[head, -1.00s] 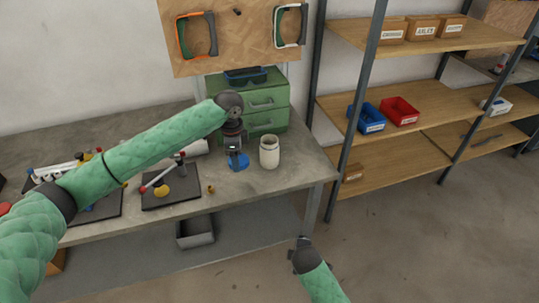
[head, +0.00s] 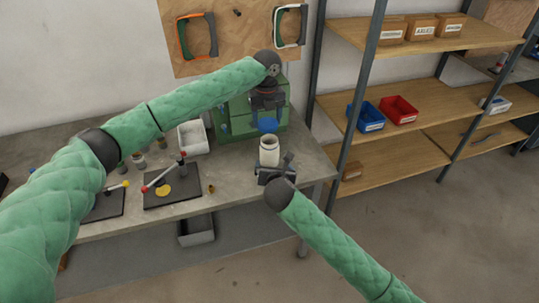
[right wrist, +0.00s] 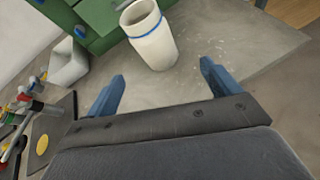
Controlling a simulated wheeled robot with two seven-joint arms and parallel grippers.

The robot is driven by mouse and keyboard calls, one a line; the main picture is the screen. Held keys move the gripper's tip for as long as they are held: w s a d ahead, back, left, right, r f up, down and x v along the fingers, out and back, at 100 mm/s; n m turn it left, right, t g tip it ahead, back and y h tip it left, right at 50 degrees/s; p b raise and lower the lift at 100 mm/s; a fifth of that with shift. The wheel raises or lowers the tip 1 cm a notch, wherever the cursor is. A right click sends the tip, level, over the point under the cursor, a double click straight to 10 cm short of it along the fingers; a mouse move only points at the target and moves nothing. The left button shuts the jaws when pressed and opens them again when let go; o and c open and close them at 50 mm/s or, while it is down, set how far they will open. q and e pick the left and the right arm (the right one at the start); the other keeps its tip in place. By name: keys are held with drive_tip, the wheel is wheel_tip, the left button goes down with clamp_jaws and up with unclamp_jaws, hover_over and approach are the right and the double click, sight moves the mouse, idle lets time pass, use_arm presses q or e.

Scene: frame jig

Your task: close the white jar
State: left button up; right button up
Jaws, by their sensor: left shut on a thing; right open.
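The white jar (head: 269,152) stands upright on the grey workbench near its right end, with its mouth uncovered. It also shows in the right wrist view (right wrist: 151,36), with a blue band below its rim. My left gripper (head: 267,112) is shut on a blue lid (head: 267,125) and holds it just above the jar, apart from it as far as I can tell. My right gripper (head: 276,163) is open in front of the jar. In the right wrist view its blue fingers (right wrist: 165,92) are spread and empty, with the jar beyond them.
A green drawer cabinet (head: 236,118) stands behind the jar. A white bin (head: 194,138) and a dark board with a lever and yellow disc (head: 163,189) are to the left. A wooden shelf rack (head: 400,165) stands at the right. The bench right of the jar is clear.

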sight(269, 148)
use_arm(q)
drive_tip(key=shift+w+d+r+m, duration=0.25)
drive_tip(key=shift+d+r+m, duration=0.1)
drive_tip(key=shift+m, duration=0.15)
use_arm(e)
drive_tip(key=shift+w+a+r+n+t, duration=0.2)
drive_tip(key=shift+w+r+n, duration=0.15)
drive_tip(key=shift+r+n, duration=0.2)
drive_tip(key=shift+w+a+r+n+t, duration=0.1)
drive_tip(key=shift+w+a+r+n, duration=0.15)
drive_tip(key=shift+r+n, duration=0.3)
drive_tip(key=shift+w, duration=0.15)
drive_tip(key=x, duration=1.1)
drive_tip(key=shift+w+f, duration=0.2)
drive_tip(key=shift+w, duration=0.15)
drive_tip(key=c, duration=1.5)
use_arm(q)
drive_tip(key=shift+f, duration=2.45)
drive_tip(key=shift+f, duration=0.1)
drive_tip(key=shift+f, duration=0.8)
